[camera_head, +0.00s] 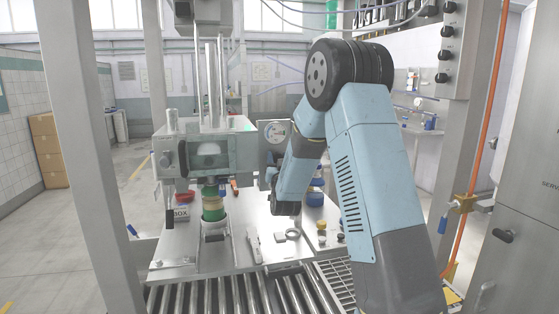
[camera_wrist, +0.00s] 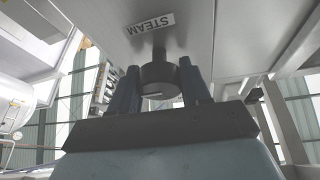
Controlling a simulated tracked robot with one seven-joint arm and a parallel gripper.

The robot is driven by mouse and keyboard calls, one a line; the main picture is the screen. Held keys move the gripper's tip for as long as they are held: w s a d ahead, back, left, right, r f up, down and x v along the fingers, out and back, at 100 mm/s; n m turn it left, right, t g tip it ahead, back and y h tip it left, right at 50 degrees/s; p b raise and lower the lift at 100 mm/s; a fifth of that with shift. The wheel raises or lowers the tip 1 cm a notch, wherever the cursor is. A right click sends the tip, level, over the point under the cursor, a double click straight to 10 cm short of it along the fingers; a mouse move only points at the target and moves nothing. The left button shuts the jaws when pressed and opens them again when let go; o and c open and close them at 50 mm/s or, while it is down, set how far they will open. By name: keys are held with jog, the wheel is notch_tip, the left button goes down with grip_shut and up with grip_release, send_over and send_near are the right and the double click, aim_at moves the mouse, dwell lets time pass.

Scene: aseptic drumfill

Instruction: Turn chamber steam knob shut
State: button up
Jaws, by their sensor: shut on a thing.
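The steam knob (camera_wrist: 158,80) is a dark round knob on a short stem, under a metal panel with a plate reading STEAM (camera_wrist: 151,26) in the wrist view. My gripper (camera_wrist: 157,92) has one dark finger on each side of the knob and is shut on it. In the head view my blue arm reaches down towards the filling machine (camera_head: 205,155). The fingers and knob cannot be made out there; the forearm and wrist cover that area. A round gauge (camera_head: 276,130) shows just left of my forearm.
A roller conveyor (camera_head: 210,295) runs in front. Frame posts stand left and right. An orange pipe (camera_head: 483,110) rises at right.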

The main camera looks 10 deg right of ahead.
jog(key=shift+d, duration=0.1)
jog(key=n+y, duration=0.2)
jog(key=n, duration=0.1)
jog(key=n+y, duration=0.2)
jog(key=n, duration=0.2)
jog(key=n+y, duration=0.1)
jog(key=n, duration=0.2)
jog(key=n+y, duration=0.2)
jog(key=n, duration=0.2)
jog(key=shift+g, duration=0.3)
jog(key=n+g+y, duration=0.1)
jog(key=n, duration=0.1)
jog(key=n+g+y, duration=0.1)
jog(key=n, duration=0.2)
jog(key=shift+a+n+y, duration=0.2)
jog(key=shift+n+y, duration=0.1)
jog(key=shift+a+f+n+g+y, duration=0.15)
jog(key=shift+n+g, duration=0.3)
jog(key=shift+n, duration=0.65)
jog(key=shift+d+r+n+g+y, duration=0.1)
jog(key=shift+n+g+y, duration=0.25)
jog(key=shift+n, duration=0.75)
jog(key=shift+a+f, duration=0.1)
